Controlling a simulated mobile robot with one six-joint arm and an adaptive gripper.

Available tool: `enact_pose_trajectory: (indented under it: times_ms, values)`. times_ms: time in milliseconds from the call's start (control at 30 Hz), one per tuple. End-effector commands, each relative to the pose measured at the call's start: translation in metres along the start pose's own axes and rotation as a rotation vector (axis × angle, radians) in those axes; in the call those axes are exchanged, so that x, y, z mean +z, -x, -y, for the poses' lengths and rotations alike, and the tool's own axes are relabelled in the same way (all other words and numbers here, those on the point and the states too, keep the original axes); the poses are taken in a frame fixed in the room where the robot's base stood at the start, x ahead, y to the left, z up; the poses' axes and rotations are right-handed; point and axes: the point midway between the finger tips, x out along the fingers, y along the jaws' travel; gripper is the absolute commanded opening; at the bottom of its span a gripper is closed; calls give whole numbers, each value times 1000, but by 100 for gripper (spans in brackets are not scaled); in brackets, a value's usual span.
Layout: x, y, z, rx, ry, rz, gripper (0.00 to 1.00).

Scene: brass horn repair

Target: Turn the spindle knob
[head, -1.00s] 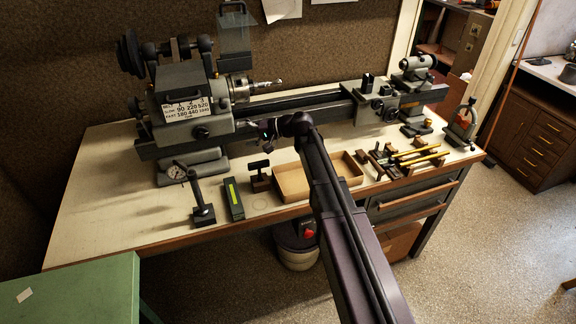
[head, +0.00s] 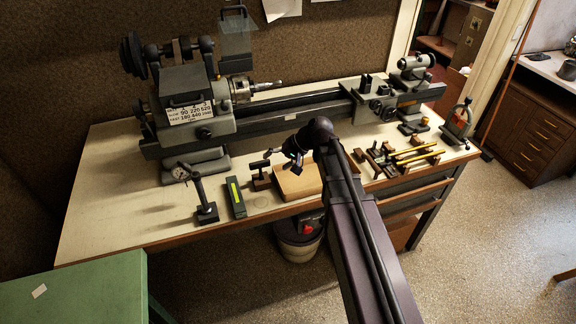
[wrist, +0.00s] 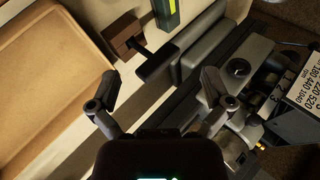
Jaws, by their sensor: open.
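The lathe headstock (head: 190,92) stands at the left of the bench. A small round dark knob (head: 204,133) is on its front, below the white speed label; I take it for the spindle knob. It also shows in the wrist view (wrist: 238,67), right of the fingers, with a pale mark on its face. My gripper (head: 276,155) is in front of the lathe bed, to the right of the knob and apart from it. In the wrist view its two fingers (wrist: 157,86) are spread wide with nothing between them.
A shallow wooden tray (head: 299,182) lies below my gripper. A green box (head: 236,199), a dial gauge stand (head: 206,212) and a small dark stand (head: 261,180) are on the bench front. The lathe bed (head: 290,118) runs behind my gripper. Several tools lie right.

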Motion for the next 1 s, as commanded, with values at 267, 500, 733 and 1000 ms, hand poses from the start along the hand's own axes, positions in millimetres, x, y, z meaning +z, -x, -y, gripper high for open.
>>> enact_pose_trajectory:
  times_ms: [267,500,733,1000]
  values:
    - [23,19,-18,117,2,15,100]
    - [30,25,-26,164,3,21,100]
    - [30,25,-27,168,3,22,100]
    - [30,25,-27,167,3,22,100]
